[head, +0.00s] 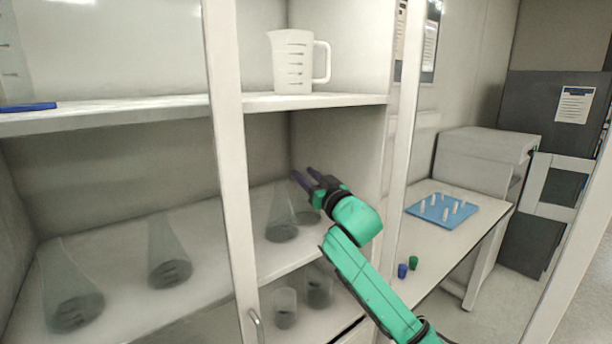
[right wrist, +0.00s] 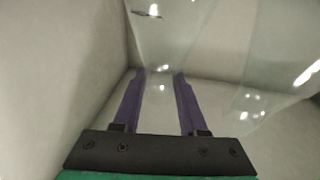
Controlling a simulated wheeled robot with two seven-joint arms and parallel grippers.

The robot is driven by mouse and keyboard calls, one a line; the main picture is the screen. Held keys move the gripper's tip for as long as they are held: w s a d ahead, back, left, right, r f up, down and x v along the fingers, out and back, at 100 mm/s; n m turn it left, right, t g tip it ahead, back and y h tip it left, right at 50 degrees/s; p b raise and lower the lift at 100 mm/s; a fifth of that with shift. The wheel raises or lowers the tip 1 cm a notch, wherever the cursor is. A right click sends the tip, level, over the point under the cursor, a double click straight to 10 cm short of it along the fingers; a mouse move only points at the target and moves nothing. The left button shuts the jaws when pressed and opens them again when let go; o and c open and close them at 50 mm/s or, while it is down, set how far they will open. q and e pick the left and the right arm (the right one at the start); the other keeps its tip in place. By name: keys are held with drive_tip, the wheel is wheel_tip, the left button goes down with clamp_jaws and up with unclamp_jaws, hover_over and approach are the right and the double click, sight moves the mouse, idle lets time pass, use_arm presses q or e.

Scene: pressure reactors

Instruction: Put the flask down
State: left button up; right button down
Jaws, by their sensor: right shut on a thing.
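My right gripper (head: 303,173) reaches into the cabinet over the middle shelf, its purple fingers pointing up and left. My left gripper is not in view.
Two more flasks (head: 170,262) (head: 73,305) stand farther left behind the glass door, whose white frame (head: 228,170) stands upright. A jug (head: 292,62) is on the shelf above; beakers (head: 285,307) are below. A side table (head: 440,255) holds a blue rack (head: 441,210).

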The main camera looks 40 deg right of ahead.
drive_tip(key=shift+c, duration=2.2)
unclamp_jaws()
drive_tip(key=shift+w+f, duration=0.1)
drive_tip(key=shift+w, duration=0.05)
drive_tip(key=shift+s, duration=0.35)
drive_tip(key=b+v, duration=0.4)
drive_tip(key=v, duration=0.7)
drive_tip(key=shift+s, duration=0.25)
drive_tip(key=shift+a, duration=0.1)
